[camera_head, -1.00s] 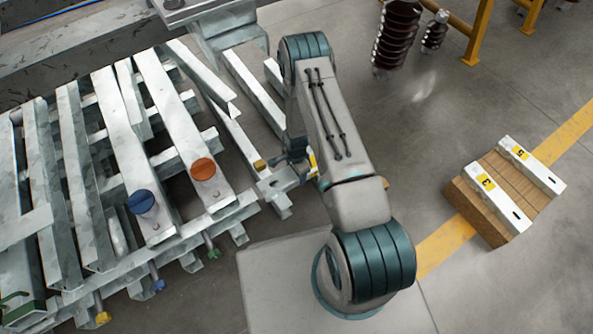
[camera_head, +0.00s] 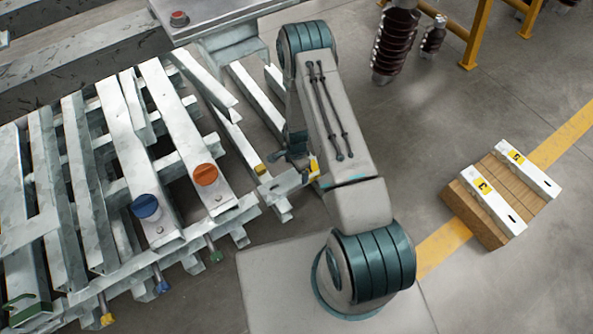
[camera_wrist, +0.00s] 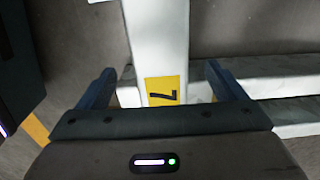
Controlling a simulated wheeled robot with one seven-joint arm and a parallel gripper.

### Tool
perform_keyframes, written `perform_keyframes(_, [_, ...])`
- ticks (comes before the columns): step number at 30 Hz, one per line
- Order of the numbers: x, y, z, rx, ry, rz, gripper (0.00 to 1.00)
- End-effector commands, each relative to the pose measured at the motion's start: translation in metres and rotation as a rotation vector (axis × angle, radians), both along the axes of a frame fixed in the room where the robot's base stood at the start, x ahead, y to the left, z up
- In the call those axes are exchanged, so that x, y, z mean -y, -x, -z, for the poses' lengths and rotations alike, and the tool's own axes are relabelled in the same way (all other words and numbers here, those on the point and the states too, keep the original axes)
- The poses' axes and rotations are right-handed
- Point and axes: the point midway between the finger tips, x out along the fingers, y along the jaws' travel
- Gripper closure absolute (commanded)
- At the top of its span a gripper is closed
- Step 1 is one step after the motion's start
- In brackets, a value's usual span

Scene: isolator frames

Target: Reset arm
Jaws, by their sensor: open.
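My gripper (camera_wrist: 160,92) is open in the wrist view, with one dark blue finger on each side of a white bar (camera_wrist: 158,35). The bar carries a yellow label marked 7 (camera_wrist: 163,90) between the fingers. I cannot tell how deep the bar sits between them. In the head view my arm hides most of the gripper; a yellow patch (camera_head: 313,166) shows at the arm's left edge, beside the metal rack.
A galvanised metal rack (camera_head: 117,150) with a blue knob (camera_head: 145,206) and an orange knob (camera_head: 205,174) fills the left. A wooden block with white labelled bars (camera_head: 497,197) lies at right. Brown insulators (camera_head: 396,45) stand behind. The grey floor between is clear.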

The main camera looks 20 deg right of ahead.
Motion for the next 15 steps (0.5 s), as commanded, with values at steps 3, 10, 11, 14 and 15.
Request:
perform_keyframes(3, [0.000,0.000,-0.018,-0.001,0.000,0.000,0.10])
perform_keyframes(10, [0.000,0.000,-0.024,-0.001,0.000,0.000,0.10])
perform_keyframes(11, [0.000,0.000,-0.024,-0.001,0.000,0.000,0.10])
perform_keyframes(14, [0.000,0.000,-0.024,-0.001,0.000,0.000,0.10])
perform_keyframes(15, [0.000,0.000,-0.024,-0.001,0.000,0.000,0.10])
